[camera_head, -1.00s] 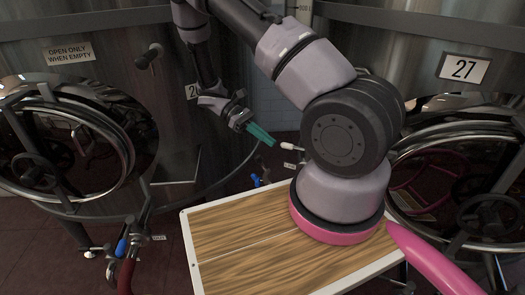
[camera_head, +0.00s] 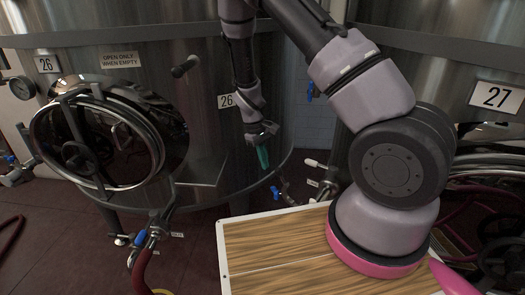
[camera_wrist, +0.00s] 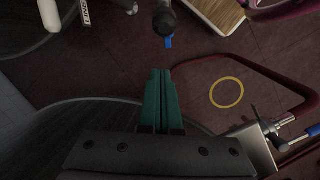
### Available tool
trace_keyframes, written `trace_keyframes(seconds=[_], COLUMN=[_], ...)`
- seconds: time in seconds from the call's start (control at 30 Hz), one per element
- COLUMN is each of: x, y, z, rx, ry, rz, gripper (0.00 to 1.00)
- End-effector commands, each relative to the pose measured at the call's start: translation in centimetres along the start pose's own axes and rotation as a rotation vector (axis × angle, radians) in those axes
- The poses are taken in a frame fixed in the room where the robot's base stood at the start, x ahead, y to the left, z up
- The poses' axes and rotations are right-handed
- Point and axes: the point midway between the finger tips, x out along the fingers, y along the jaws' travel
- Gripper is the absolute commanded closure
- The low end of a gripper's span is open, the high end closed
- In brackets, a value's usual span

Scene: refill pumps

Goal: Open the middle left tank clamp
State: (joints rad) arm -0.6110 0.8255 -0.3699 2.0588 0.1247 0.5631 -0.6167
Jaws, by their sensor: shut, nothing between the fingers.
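The steel tank numbered 26 (camera_head: 205,110) fills the left and middle of the head view. A pipe with a blue-handled fitting (camera_head: 275,192) sits low at its right side; I cannot tell for sure which fitting is the middle left clamp. My gripper (camera_head: 263,157) hangs in front of the tank, above that fitting and apart from it, with its teal fingers pointing down. In the wrist view the teal fingers (camera_wrist: 160,72) lie side by side, shut and empty. A dark cylindrical fitting with a blue tip (camera_wrist: 168,42) shows just beyond them.
My wooden-topped platform (camera_head: 250,236) is at the lower middle. A white-ended handle (camera_head: 312,162) sticks out right of my gripper. A blue-handled valve with a red hose (camera_head: 140,237) stands lower left. A yellow ring (camera_wrist: 227,93) lies on the floor. Tank 27 (camera_head: 450,80) is at the right.

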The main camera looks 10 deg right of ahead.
Motion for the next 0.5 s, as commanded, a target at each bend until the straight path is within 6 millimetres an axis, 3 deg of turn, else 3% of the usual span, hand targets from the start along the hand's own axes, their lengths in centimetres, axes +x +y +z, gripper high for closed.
trace_keyframes(seconds=[0.13, 0.3, 0.5], x=[2.8, 1.5, 1.1], y=[0.0, 0.0, 0.0], z=[0.3, 2.6, 3.7], rx=[0.000, -0.001, -0.002], ry=[-0.003, 0.001, 0.002], rz=[-0.001, -0.001, 0.000], gripper=[1.00, 1.00, 1.00])
